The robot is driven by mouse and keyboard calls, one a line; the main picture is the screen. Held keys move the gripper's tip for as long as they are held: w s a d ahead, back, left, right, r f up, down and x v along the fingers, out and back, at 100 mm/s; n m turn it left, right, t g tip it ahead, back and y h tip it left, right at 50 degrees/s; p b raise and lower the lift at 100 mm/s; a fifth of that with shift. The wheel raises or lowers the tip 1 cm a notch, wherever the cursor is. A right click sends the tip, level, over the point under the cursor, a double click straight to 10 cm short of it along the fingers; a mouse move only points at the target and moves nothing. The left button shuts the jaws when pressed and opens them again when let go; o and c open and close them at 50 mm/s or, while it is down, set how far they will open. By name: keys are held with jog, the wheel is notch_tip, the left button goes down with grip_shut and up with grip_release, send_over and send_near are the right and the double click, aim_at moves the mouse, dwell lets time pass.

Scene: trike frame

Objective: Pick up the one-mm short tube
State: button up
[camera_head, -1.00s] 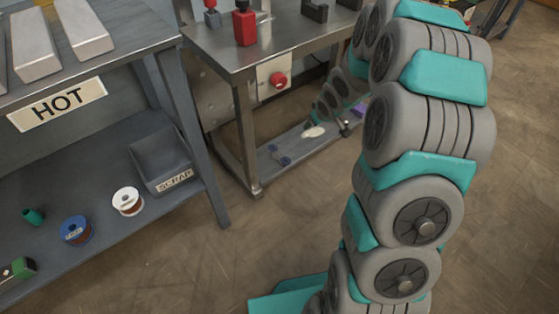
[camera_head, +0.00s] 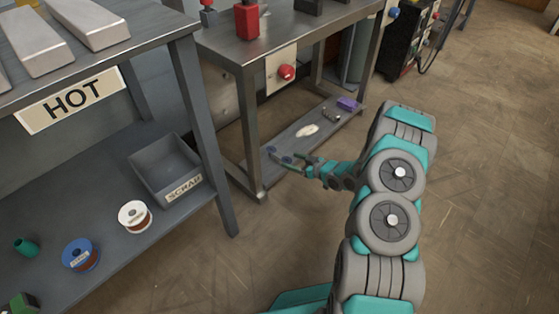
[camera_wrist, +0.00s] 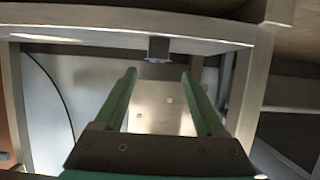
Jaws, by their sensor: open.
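I cannot tell for sure which thing is the one-mm short tube; no label for it is readable. Small bluish items (camera_head: 271,151) lie at the near end of the low shelf (camera_head: 324,137) under the steel bench. My gripper (camera_head: 282,160) is low beside that end, close to these items; whether it touches them is unclear. In the wrist view my gripper (camera_wrist: 160,74) has its two green fingers apart with nothing between them. That view faces the bench's underside and a pale panel, and shows no clear tube.
The low shelf also holds a whitish piece (camera_head: 307,130), a small dark metal item (camera_head: 331,116) and a purple block (camera_head: 348,104). Steel bench legs (camera_head: 253,130) stand near my arm. Floor at right is clear.

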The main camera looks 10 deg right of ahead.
aim_at(282, 157)
jog(key=shift+b+x, duration=0.75)
jog(key=shift+x, duration=3.15)
jog(key=shift+w+d, duration=0.1)
jog(key=shift+d, duration=0.05)
grip_shut()
